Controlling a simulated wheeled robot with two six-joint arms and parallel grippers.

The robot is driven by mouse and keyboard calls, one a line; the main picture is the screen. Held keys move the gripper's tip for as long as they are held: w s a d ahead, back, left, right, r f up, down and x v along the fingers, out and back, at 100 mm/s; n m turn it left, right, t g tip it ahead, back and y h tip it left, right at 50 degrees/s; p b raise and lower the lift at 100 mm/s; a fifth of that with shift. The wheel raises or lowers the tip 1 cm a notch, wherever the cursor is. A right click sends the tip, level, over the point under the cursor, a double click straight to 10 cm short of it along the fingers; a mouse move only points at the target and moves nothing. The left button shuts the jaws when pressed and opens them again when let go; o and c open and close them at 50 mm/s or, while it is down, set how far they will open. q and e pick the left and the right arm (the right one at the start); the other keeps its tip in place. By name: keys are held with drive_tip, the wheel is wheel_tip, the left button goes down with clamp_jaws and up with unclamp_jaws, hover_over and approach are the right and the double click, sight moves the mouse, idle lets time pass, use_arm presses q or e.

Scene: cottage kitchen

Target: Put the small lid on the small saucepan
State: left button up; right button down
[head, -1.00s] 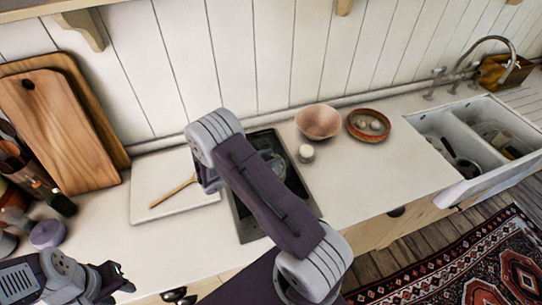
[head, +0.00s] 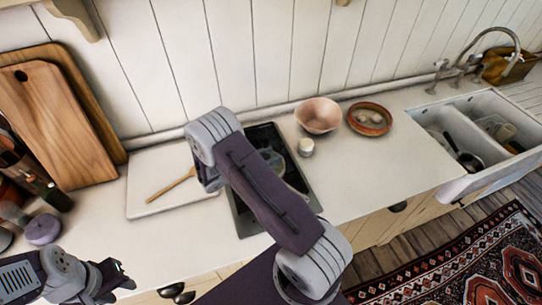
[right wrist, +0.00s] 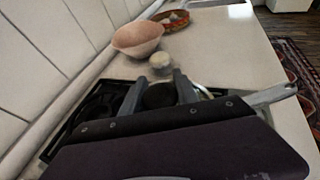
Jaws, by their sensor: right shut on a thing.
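My right gripper (right wrist: 158,94) is over the hob, with its two grey fingers around a dark round knob-like piece, which I take to be part of the small lid (right wrist: 160,96). The rest of the lid is hard to make out. A grey metal handle (right wrist: 275,94), probably the small saucepan's, sticks out to the right beyond my gripper. In the head view my right arm hides the gripper and most of the pan; a glassy round shape (head: 272,160) shows behind the arm on the hob. My left gripper (head: 124,275) is at the lower left, apparently open and empty.
The black hob (head: 245,219) lies under my right arm. A small white-topped jar (head: 306,147), a pink bowl (head: 318,115) and a red-brown dish (head: 369,119) stand behind and right of it. A white board with a wooden spoon (head: 170,187) lies left. The right counter is clear.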

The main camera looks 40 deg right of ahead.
drive_tip(key=shift+f+b, duration=0.55)
idle(0.6)
drive_tip(key=c, duration=1.2)
unclamp_jaws()
drive_tip(key=shift+r, duration=0.1)
drive_tip(key=p+v, duration=0.1)
drive_tip(key=v, duration=0.3)
drive_tip(key=shift+a+r+p, duration=0.2)
drive_tip(key=shift+a+p, duration=0.1)
drive_tip(key=shift+p, duration=0.05)
drive_tip(key=p+v, duration=0.1)
drive_tip(key=v, duration=0.5)
drive_tip(key=shift+s+a, duration=0.1)
